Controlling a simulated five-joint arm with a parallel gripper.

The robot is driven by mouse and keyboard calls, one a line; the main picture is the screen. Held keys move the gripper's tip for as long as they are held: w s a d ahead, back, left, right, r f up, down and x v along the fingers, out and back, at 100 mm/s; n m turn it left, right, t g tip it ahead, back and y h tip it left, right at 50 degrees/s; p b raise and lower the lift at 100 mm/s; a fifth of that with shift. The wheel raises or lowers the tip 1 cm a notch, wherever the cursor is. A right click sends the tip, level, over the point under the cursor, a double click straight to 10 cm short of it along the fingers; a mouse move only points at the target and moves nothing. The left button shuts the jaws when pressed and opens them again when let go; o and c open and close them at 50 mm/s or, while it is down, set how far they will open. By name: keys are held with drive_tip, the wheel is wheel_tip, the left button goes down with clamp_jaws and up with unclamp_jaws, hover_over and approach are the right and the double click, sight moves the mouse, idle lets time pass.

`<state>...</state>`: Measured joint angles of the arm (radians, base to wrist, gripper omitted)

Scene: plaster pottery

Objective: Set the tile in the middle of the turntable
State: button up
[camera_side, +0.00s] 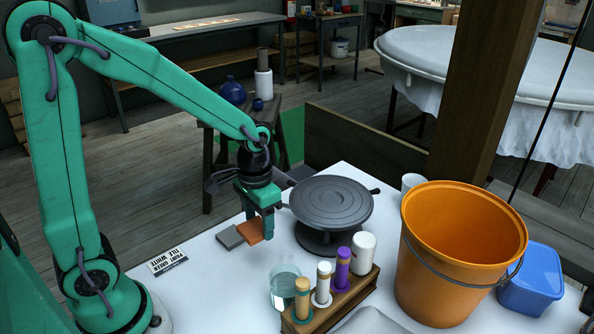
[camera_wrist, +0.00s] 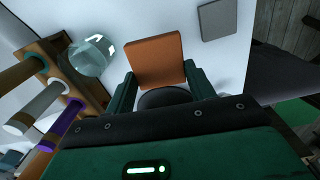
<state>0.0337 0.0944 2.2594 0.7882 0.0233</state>
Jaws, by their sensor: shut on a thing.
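An orange tile (camera_side: 249,231) is held tilted between the jaws of my green gripper (camera_side: 262,208), over the white table left of the turntable. In the wrist view the tile (camera_wrist: 155,58) sticks out ahead between the two fingers (camera_wrist: 163,84). A grey tile (camera_side: 230,237) lies flat on the table just left of the held one; it also shows in the wrist view (camera_wrist: 217,19), apart from it. The dark grey turntable (camera_side: 333,197), a round ribbed disc on a pedestal, stands to the right of my gripper. Its top is bare.
A clear glass jar (camera_side: 285,286) and a wooden rack (camera_side: 332,304) with several coloured-collared tools stand in front of the turntable. A white bottle (camera_side: 362,253), white cup (camera_side: 411,182), large orange bucket (camera_side: 455,255) and blue tub (camera_side: 535,280) are to the right. A printed card (camera_side: 168,262) lies left.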

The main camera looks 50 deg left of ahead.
drive_tip(key=w+d+r, duration=1.2)
drive_tip(key=w, duration=0.1)
drive_tip(key=shift+w+d+r, duration=0.15)
drive_tip(key=shift+d, duration=0.25)
hover_over(335, 198)
wheel_tip(335, 198, down, 7)
drive_tip(key=shift+a, duration=0.1)
drive_tip(key=shift+f, duration=2)
drive_tip(key=shift+f, duration=0.1)
